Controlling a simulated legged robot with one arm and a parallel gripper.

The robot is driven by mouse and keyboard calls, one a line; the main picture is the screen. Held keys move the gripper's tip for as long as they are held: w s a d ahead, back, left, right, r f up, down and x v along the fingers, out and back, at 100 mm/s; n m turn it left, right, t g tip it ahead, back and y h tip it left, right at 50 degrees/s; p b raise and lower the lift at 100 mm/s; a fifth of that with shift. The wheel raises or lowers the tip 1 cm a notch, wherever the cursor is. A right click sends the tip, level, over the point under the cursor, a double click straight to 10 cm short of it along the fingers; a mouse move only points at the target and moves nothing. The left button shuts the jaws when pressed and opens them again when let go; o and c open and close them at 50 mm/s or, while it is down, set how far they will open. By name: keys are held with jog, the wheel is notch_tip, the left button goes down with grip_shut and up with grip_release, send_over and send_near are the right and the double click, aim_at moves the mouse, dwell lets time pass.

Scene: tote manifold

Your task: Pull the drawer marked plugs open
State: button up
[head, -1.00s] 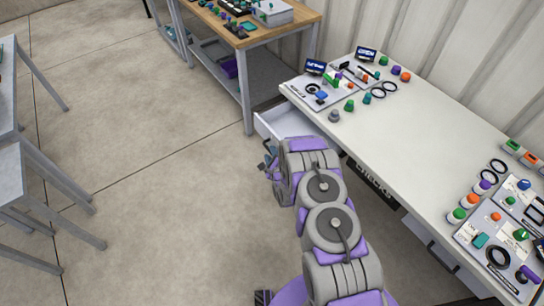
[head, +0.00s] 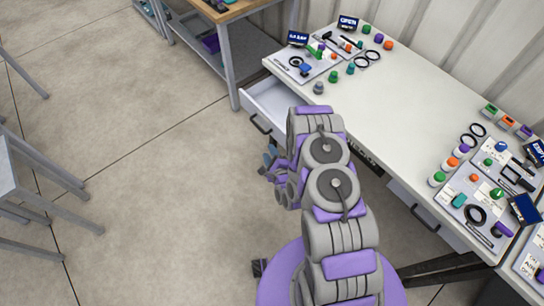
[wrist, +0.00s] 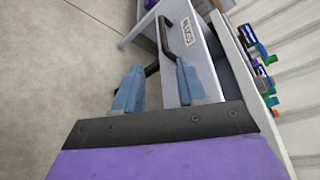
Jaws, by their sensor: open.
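The plugs drawer (head: 284,103) stands pulled out at the far left end of the white bench. Its dark bar handle (head: 260,123) shows in the head view. In the wrist view the drawer's grey front (wrist: 200,58) carries a label (wrist: 187,32) that seems to read PLUGS, with the dark handle (wrist: 164,38) beside it. My gripper (wrist: 160,78) is open, its two blue fingers spread and nothing between them. In the head view my gripper (head: 271,163) is partly hidden by my arm, on the near side of the drawer.
The white bench (head: 400,100) holds trays, caps and rings. Another drawer front with a dark handle (head: 425,218) is at the right. A wood-topped table (head: 235,8) stands behind the open drawer, and a grey table (head: 15,165) at the left. The floor between is clear.

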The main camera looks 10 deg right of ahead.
jog(key=shift+p+v, duration=0.55)
jog(key=shift+v, duration=0.65)
jog(key=w+a+r+n+g+y, duration=0.1)
jog(key=w+a+r+n+g, duration=0.1)
jog(key=w+r+n+g, duration=0.5)
jog(key=s+d+r+n+g+h, duration=0.1)
jog(key=s+d+r+n, duration=0.1)
jog(key=s+r+n, duration=0.35)
jog(key=s+d+r+n+g+h, duration=0.1)
jog(key=s+r+n, duration=0.15)
jog(key=r, duration=0.55)
jog(key=s+d+r+n+g, duration=0.1)
jog(key=s+r+n+g, duration=0.1)
jog(key=s+r, duration=0.5)
jog(key=s+d+r+n+g+h, duration=0.1)
jog(key=s+r+n+g, duration=0.2)
jog(key=s+r, duration=0.4)
jog(key=s+d+r+n+g+h, duration=0.1)
jog(key=s+r, duration=0.6)
jog(key=s, duration=1.3)
jog(key=shift+d+n+g, duration=0.4)
jog(key=shift+n+g, duration=0.3)
jog(key=shift+g, duration=0.3)
